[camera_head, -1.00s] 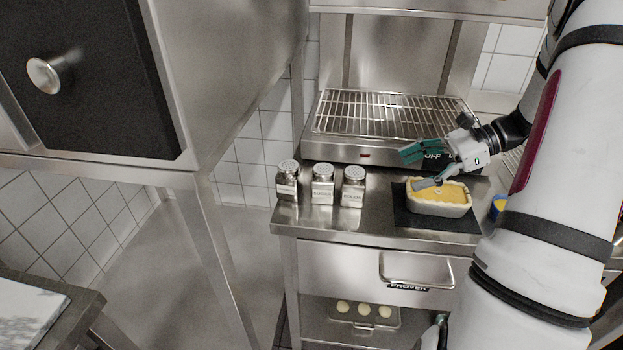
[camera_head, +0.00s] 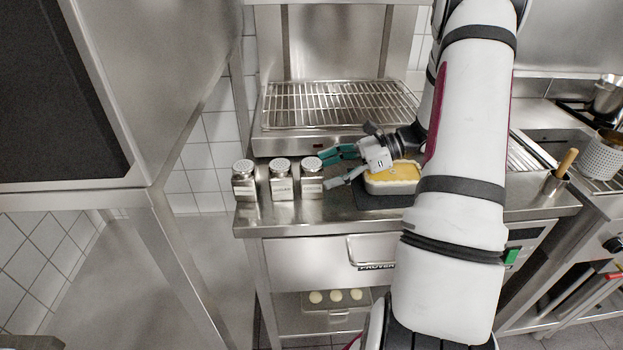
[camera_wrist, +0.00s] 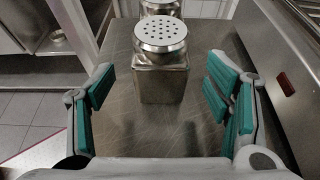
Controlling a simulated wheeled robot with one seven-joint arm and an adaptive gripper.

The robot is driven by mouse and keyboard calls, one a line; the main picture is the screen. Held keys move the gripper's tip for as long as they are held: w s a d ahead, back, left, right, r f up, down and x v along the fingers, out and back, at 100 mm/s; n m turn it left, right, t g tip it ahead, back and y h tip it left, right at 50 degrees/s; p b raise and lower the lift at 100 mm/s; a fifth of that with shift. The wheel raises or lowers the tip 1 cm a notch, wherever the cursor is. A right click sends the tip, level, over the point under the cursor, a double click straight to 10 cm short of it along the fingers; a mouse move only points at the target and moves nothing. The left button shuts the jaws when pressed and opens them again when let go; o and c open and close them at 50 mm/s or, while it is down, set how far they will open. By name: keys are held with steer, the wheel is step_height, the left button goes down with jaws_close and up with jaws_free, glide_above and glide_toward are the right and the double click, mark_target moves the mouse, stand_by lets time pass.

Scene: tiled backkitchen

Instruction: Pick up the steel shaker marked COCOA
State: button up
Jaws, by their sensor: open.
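Three square steel shakers with perforated round lids stand in a row on the steel counter: a left one (camera_head: 244,182), a middle one (camera_head: 282,181) and a right one (camera_head: 312,180). Their front labels are too small to read surely, so I cannot tell which says COCOA. My gripper (camera_head: 329,170) is open and empty, just right of the right shaker. In the wrist view that shaker (camera_wrist: 161,75) stands upright ahead, centred between the spread teal finger pads and apart from them. Another shaker (camera_wrist: 160,8) shows partly behind it.
A wire-rack grill (camera_head: 335,105) stands behind the shakers. The counter's left edge is close to the left shaker. A large steel cabinet (camera_head: 170,80) stands at left.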

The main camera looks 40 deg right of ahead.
mark_target(312, 175)
steer(key=x, duration=0.5)
steer(key=shift+r, duration=0.1)
steer(key=c, duration=1.4)
